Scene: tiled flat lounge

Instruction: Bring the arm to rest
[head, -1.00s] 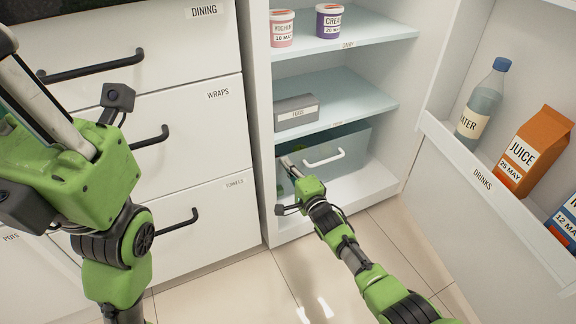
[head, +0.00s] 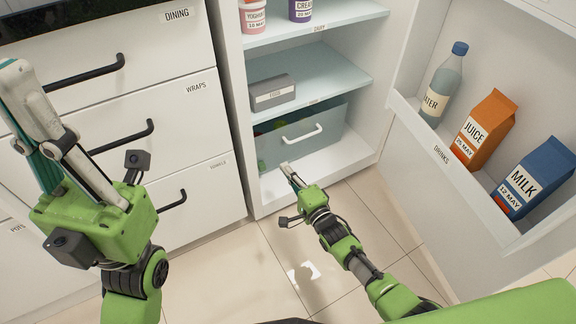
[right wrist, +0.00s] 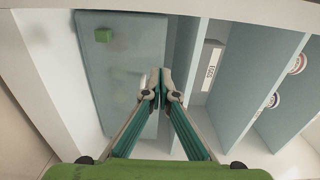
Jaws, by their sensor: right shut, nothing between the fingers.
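My right gripper (head: 289,170) is shut and empty in the head view, low in front of the open fridge. Its shut fingers also show in the right wrist view (right wrist: 160,78), pointing toward the fridge inside. My left gripper (head: 28,92) is at the left of the head view, in front of the drawers, with its fingers pointing up. I see it at an angle that hides whether its fingers meet, and I see nothing held in it.
The fridge's bottom drawer (head: 331,127) has a white handle and holds green and red things. The open fridge door's rack (head: 459,171) carries water, juice and milk at the right. Kitchen drawers (head: 195,134) stand at the left. The tiled floor (head: 240,270) below is clear.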

